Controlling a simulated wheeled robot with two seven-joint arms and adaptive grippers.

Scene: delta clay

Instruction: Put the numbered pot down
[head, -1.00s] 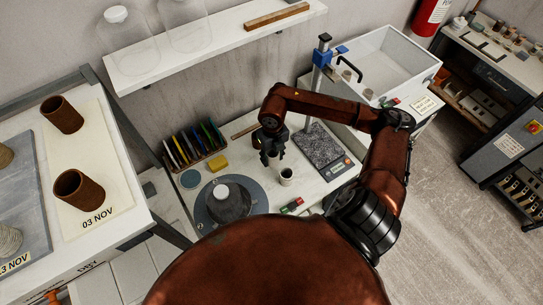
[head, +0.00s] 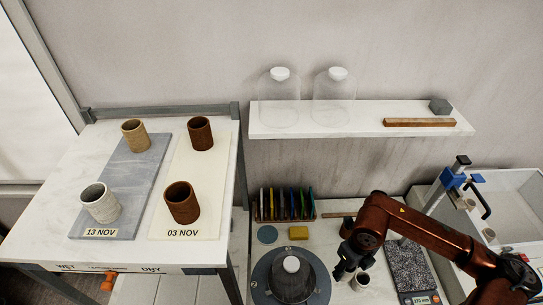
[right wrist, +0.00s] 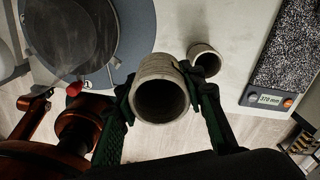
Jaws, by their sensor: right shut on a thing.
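My right gripper (head: 347,268) is low over the worktop, beside a small pale pot (head: 360,281). In the right wrist view the fingers (right wrist: 160,105) are shut on a grey, ribbed cylindrical pot (right wrist: 158,70), its dark open mouth facing the camera. No number shows on it. A smaller pale pot (right wrist: 205,57) stands on the white worktop just beyond the right finger. In the head view the held pot is not clearly seen; the gripper hides it. I cannot tell whether its base touches the worktop.
A round grey plate bearing a glass dome (head: 292,278) is left of the gripper. A speckled slab with a display (head: 408,268) is to the right. A tool rack (head: 286,205) stands behind. Several pots stand on dated boards (head: 137,190) on the left table.

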